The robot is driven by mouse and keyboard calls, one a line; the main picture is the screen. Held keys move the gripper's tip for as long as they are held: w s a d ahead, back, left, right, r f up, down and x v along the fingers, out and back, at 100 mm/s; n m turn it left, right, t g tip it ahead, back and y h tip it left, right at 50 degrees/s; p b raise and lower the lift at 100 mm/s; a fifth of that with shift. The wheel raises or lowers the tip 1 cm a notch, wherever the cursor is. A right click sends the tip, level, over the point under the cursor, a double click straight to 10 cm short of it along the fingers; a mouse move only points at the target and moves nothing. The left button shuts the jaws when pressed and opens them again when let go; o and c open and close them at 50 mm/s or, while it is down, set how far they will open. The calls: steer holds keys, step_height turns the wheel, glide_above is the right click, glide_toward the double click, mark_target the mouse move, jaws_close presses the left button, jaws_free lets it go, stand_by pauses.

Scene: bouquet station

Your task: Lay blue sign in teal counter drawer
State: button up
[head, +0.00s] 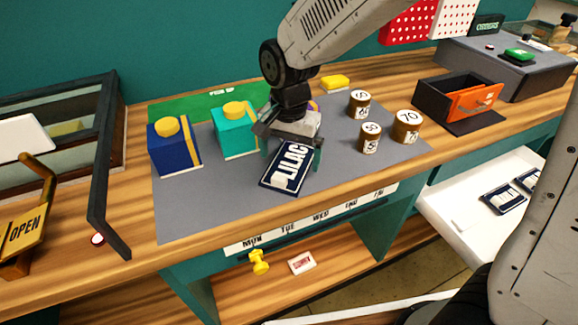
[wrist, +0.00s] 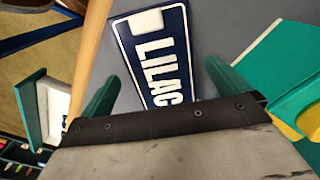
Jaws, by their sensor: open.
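The blue sign (head: 285,178), lettered LILAC with a white border, lies on the grey mat (head: 205,210) near its front edge. My gripper (head: 291,158) is open just above it. In the wrist view the sign (wrist: 152,50) shows between the two teal fingers of my gripper (wrist: 160,88), with a gap on each side; its near end is hidden by the gripper body. The drawer of the teal counter (head: 455,212) stands pulled out at the right, white inside, with dark blue signs (head: 505,199) lying in it. My arm hides part of the drawer.
A navy box (head: 172,150) and a teal box (head: 232,140) with yellow knobs stand left of my gripper. Several numbered round weights (head: 407,126) stand to the right. An orange-fronted black tray (head: 470,102) is further right. A dark-framed glass case (head: 108,180) stands left.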

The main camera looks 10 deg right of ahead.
step_height(320, 180, down, 2)
steer(key=shift+f, duration=0.1)
steer(key=c, duration=1)
steer(key=shift+c, duration=0.2)
